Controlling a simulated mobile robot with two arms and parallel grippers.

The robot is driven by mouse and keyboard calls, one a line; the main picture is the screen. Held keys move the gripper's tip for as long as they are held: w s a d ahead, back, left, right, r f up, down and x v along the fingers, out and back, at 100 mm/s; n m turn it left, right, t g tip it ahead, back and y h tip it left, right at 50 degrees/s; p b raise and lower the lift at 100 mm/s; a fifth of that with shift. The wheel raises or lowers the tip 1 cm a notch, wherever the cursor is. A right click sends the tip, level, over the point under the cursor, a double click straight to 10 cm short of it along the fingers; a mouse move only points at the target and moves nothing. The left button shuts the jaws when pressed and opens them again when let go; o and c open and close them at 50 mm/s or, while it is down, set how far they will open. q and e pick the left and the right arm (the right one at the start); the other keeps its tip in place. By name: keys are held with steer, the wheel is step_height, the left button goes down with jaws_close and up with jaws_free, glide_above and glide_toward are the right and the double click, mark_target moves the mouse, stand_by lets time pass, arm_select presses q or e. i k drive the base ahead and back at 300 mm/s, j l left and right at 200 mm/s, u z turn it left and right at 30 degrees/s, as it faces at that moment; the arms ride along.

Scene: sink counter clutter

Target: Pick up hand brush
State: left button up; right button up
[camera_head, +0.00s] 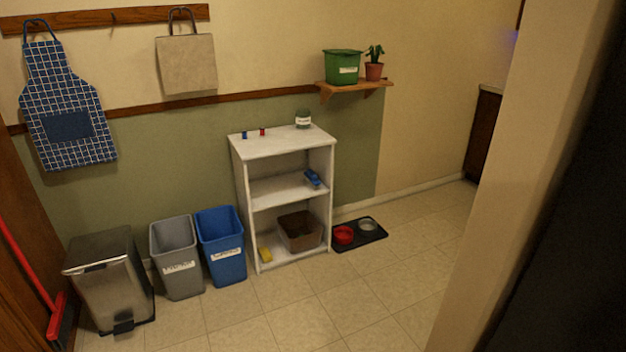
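A small blue object that looks like the hand brush (313,178) lies on the middle shelf of the white shelf unit (241,198), toward its right side. It is small and dim here, so its bristles and handle cannot be made out clearly. Neither of my grippers is in view.
The unit's bottom shelf holds a brown bin (300,231) and a yellow item (265,254). Left stand a blue bin (222,245), grey bin (176,258), metal trash can (105,282) and red broom (28,266). A bowl mat (372,238) lies right. Floor (330,310) ahead is clear.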

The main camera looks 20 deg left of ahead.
mark_target(310, 176)
steer(key=k+l+u, duration=0.1)
steer(key=k+u, duration=0.15)
steer(key=u, duration=0.15)
steer(key=k+u, duration=0.45)
steer(key=u, duration=0.3)
steer(key=i+j, duration=0.3)
steer(key=j, duration=0.15)
steer(key=i+j, duration=0.25)
steer(key=j, duration=0.2)
steer(key=i+j, duration=0.3)
steer(key=j, duration=0.15)
steer(key=i+j, duration=0.3)
steer(key=j, duration=0.15)
steer(key=i+j, duration=0.3)
steer(key=j, duration=0.15)
steer(key=i+j, duration=0.1)
steer(key=i, duration=0.6)
steer(key=i+j+z, duration=0.1)
steer(key=i, duration=0.6)
